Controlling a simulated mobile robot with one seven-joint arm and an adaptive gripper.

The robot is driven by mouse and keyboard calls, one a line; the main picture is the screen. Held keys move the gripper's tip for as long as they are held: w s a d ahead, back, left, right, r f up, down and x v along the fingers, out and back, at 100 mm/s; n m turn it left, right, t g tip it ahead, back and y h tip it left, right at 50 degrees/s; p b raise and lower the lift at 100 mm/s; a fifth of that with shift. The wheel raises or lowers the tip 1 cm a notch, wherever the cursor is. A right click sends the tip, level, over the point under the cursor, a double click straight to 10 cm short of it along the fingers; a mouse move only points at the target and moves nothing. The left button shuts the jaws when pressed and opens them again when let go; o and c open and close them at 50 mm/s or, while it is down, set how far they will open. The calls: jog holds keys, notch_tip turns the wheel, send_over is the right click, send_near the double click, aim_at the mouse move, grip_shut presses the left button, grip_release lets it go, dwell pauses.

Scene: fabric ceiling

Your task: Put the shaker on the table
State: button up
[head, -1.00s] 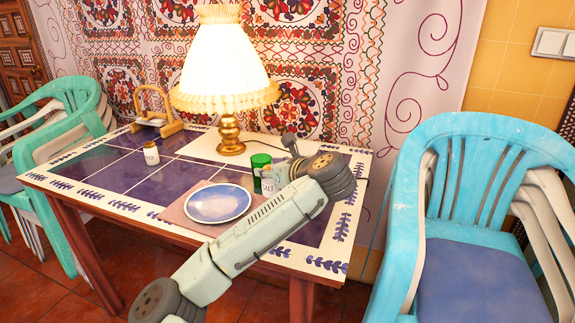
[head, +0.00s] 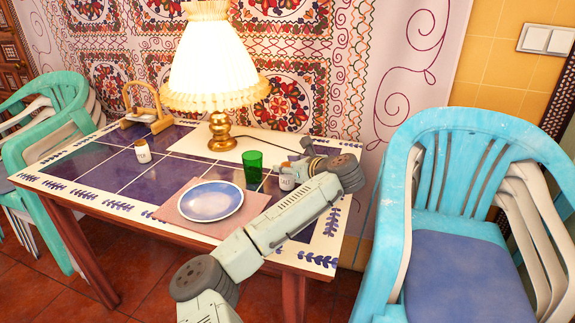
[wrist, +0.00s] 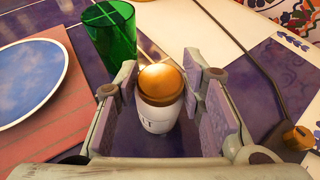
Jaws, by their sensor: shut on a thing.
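A white salt shaker (head: 287,183) with a brown cap is at the right side of the tiled table (head: 108,178). My gripper (head: 299,168) is shut on the shaker. In the wrist view the shaker (wrist: 158,117) stands upright between the two fingers of my gripper (wrist: 158,105), its cap towards the camera. The base of the shaker is partly hidden, and I cannot tell whether it touches the table.
A green glass (head: 253,167) stands close left of the held shaker. A blue plate (head: 209,201) lies on a pink mat (head: 170,212). A lit lamp (head: 221,130) and a wooden holder (head: 150,110) are at the back.

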jog(key=shift+f, duration=0.15)
jog(key=o, duration=1.2)
jog(key=shift+s+d+r, duration=0.15)
jog(key=shift+r, duration=0.05)
jog(key=shift+p+v, duration=2.45)
jog(key=shift+v, duration=3.35)
jog(key=shift+r, duration=0.15)
